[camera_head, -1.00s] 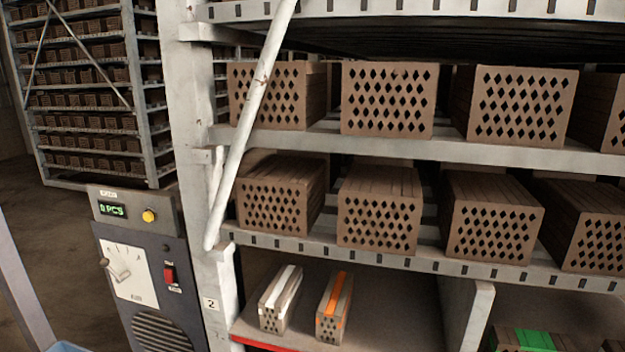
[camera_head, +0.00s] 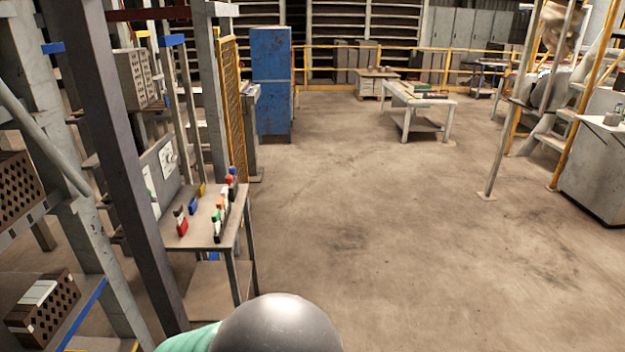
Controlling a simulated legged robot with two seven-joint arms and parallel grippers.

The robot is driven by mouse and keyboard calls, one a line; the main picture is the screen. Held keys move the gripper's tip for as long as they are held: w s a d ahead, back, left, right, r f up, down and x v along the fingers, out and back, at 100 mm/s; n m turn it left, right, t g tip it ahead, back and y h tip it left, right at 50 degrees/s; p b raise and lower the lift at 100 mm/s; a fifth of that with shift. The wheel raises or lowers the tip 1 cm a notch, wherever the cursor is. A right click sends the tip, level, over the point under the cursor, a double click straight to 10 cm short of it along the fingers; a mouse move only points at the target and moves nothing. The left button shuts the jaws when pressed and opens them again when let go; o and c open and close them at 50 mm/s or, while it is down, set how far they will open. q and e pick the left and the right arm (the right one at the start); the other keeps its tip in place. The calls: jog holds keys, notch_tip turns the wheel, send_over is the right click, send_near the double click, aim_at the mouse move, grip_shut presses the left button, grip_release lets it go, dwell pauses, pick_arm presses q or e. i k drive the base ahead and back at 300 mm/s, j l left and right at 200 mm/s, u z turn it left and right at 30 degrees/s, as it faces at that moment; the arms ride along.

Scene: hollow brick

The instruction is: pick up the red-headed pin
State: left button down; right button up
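Several small coloured items stand on a narrow grey table (camera_head: 203,233) at the left. One has a red lower part (camera_head: 182,228), and another shows a red part near the table's back right corner (camera_head: 228,180). They are too small to tell which, if any, is the red-headed pin. Neither of my grippers is in view.
A dark grey dome (camera_head: 277,325) with a teal part beside it is close at the bottom edge. A rack post (camera_head: 125,150) and a shelf with a brick (camera_head: 42,308) are at left. Open floor (camera_head: 400,230) fills the middle and right.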

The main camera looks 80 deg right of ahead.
aim_at(229, 178)
jog(key=z, duration=2.05)
jog(key=i+l+z, duration=0.15)
jog(key=i+z, duration=0.25)
jog(key=i+l+z, duration=0.1)
jog(key=i+z, duration=0.3)
jog(key=i, duration=2.55)
